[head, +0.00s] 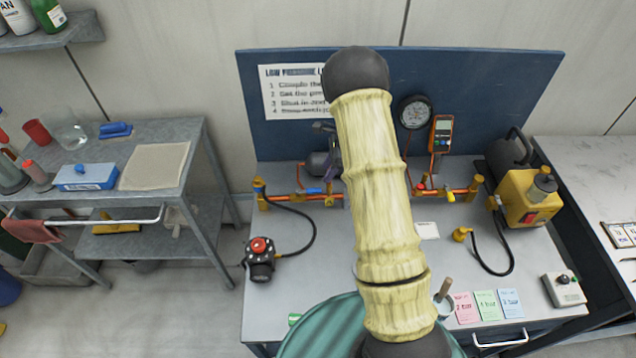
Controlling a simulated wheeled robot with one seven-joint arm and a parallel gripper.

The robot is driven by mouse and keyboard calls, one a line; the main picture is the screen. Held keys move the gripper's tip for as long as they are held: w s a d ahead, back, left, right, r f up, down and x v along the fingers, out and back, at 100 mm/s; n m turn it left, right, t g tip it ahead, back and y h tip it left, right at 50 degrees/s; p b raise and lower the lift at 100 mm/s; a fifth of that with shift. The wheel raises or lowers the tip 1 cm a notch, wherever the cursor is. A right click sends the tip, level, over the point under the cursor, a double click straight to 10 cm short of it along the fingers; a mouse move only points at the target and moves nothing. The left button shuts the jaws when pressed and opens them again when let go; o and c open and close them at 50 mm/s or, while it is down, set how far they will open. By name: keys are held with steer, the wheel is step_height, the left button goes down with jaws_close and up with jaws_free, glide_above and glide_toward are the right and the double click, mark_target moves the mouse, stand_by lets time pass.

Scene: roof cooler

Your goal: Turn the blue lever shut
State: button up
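A small blue lever (314,191) shows on the copper pipe run (328,200) at the left of the bench, close to the left edge of my arm. It looks roughly in line with the pipe, but it is too small to be sure. My yellow-sleeved arm crosses the middle of the view and hides part of the pipework. A dark purple-grey part beside the arm, just above the lever, may be part of my gripper. Its fingertips cannot be made out, nor whether they touch the lever.
A black pump with a red knob (260,259) stands on the bench (350,262), hosed to the pipe's left end. A gauge (415,112) and an orange meter (441,134) are on the blue back panel (490,95). A yellow machine (527,200) stands right. The left front bench is mostly clear.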

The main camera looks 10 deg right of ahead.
mark_target(315, 189)
steer(key=p+x, duration=0.1)
steer(key=x, duration=0.7)
steer(key=shift+w+a+f+p, duration=0.1)
steer(key=shift+a+f+p, duration=0.05)
steer(key=shift+p, duration=0.15)
jaws_close()
